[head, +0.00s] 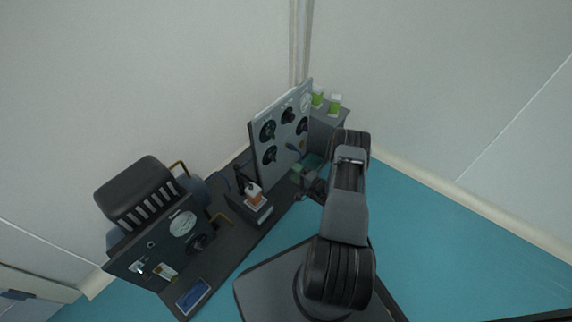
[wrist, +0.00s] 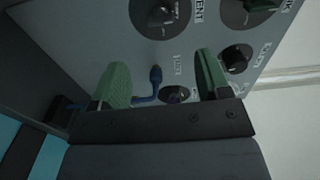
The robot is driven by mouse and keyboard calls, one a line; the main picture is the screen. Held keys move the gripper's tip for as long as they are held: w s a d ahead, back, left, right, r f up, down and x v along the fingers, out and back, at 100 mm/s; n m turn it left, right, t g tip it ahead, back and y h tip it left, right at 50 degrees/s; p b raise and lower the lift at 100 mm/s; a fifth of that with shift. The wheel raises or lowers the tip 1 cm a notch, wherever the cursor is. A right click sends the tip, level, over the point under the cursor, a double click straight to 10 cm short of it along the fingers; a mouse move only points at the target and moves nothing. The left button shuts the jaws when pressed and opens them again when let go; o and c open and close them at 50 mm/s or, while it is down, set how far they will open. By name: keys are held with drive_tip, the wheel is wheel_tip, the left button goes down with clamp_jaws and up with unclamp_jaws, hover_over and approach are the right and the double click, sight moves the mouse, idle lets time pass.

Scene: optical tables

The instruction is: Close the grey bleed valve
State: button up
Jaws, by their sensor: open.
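A grey upright valve panel (head: 283,143) carries several round black knobs and a small blue lever (head: 294,147). In the wrist view, the panel shows the blue lever (wrist: 155,85), a small dark knob (wrist: 175,95) low down, a second small knob (wrist: 237,58) at right and larger dials (wrist: 162,14) above. I cannot tell which one is the grey bleed valve; the labels are tilted and hard to read. My gripper (wrist: 160,85) is open and empty, its green pads on either side of the blue lever and low knob. In the head view my gripper (head: 306,176) is beside the panel's lower part.
A dark bench runs below the panel. Two green-and-white containers (head: 334,103) stand behind the panel. Blue floor at right is clear.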

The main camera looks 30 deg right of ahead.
drive_tip(key=shift+p+v, duration=0.3)
drive_tip(key=shift+v, duration=1.4)
drive_tip(key=a+r+n+g+y+p, duration=0.25)
drive_tip(key=a+r+g+p, duration=0.2)
drive_tip(key=r, duration=0.75)
drive_tip(key=a+r+n+g+y+p, duration=0.1)
drive_tip(key=a+r+n+g+p, duration=0.35)
drive_tip(key=r, duration=0.85)
drive_tip(key=a+r+n+g+y+p, duration=0.2)
drive_tip(key=a+r+g+p, duration=0.3)
drive_tip(key=r, duration=0.7)
drive_tip(key=s+a+r+n+h+p, duration=0.1)
drive_tip(key=s+r+h+p, duration=0.3)
drive_tip(key=r+p, duration=0.3)
drive_tip(key=s+a+r+n+h+p, duration=0.1)
drive_tip(key=s+r+h+p, duration=0.3)
drive_tip(key=r, duration=1.2)
drive_tip(key=s+a+r+n+t+h+p, duration=0.1)
drive_tip(key=s+a+r+n+h+p, duration=0.1)
drive_tip(key=s+r+h+p, duration=0.3)
drive_tip(key=s+p+v, duration=0.1)
drive_tip(key=p+v, duration=0.4)
drive_tip(key=v, duration=0.3)
drive_tip(key=shift+s, duration=0.3)
drive_tip(key=shift+f, duration=0.1)
